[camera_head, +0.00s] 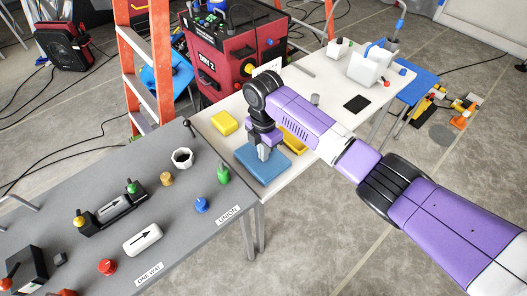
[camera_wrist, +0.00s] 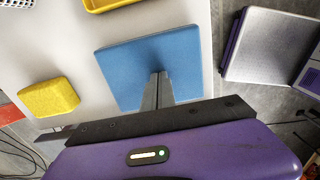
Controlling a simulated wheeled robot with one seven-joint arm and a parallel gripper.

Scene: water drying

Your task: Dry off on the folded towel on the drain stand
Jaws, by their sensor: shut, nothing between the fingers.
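A blue folded towel (camera_head: 262,168) lies flat on the near end of the white table. It also fills the middle of the wrist view (camera_wrist: 165,60). My gripper (camera_head: 264,156) points down over the towel, and its shut fingers (camera_wrist: 158,76) hold nothing. The fingertips sit at or just above the towel's surface; I cannot tell whether they touch it. I cannot tell which part of the scene is the drain stand.
A yellow sponge (camera_head: 224,123) lies left of the towel, and a yellow tray (camera_head: 294,139) stands behind it, partly hidden by my arm. The grey table (camera_head: 140,190) at the left holds several fittings. An orange ladder (camera_head: 134,60) and a red machine (camera_head: 222,60) stand behind.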

